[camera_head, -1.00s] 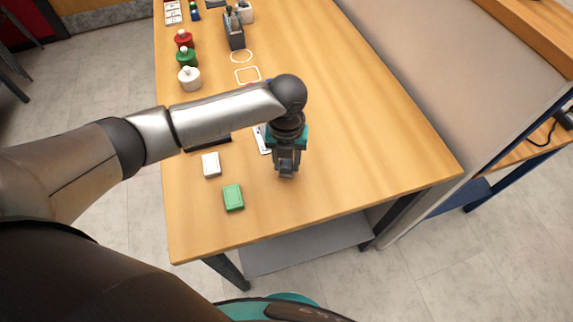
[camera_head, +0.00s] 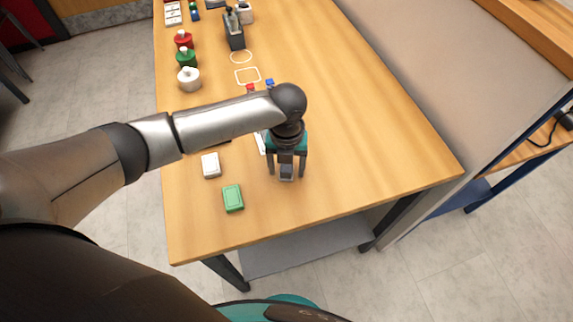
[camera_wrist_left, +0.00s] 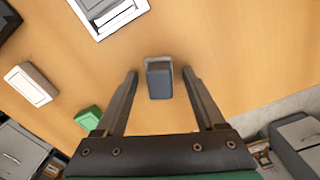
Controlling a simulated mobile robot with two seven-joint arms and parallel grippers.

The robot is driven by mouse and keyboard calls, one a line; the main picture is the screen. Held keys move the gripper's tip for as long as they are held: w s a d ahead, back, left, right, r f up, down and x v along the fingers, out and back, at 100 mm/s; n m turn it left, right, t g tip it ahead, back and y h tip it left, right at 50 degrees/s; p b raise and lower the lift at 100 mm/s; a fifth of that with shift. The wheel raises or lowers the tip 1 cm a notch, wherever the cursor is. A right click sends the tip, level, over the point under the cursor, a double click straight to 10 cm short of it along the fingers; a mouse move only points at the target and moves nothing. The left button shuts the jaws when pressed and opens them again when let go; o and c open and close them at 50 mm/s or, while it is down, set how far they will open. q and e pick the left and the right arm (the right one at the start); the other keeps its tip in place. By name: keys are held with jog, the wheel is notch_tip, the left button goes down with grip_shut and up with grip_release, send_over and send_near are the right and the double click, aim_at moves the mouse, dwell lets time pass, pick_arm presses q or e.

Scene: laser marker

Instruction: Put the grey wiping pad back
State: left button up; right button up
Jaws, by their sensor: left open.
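The grey wiping pad (camera_head: 287,172) is a small dark grey block with a lighter end, on the wooden table near its front edge. In the left wrist view the pad (camera_wrist_left: 159,80) lies between and just beyond the fingertips of my left gripper (camera_wrist_left: 160,76). My left gripper (camera_head: 287,174) is open and points down over the pad. Its two fingers stand apart on either side, with visible gaps to the pad. My right gripper is not in view.
A green block (camera_head: 233,198) and a white block (camera_head: 211,165) lie left of the gripper. A white-framed plate (camera_wrist_left: 108,12) lies farther in, partly hidden by my arm in the head view. Red, green and white pots (camera_head: 189,78) stand farther back. The table's right side is clear.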

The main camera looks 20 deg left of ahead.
aim_at(287, 166)
pick_arm(q)
notch_tip(287, 166, up, 12)
jog(key=p, duration=0.2)
jog(key=shift+r, duration=0.2)
dwell(0.4)
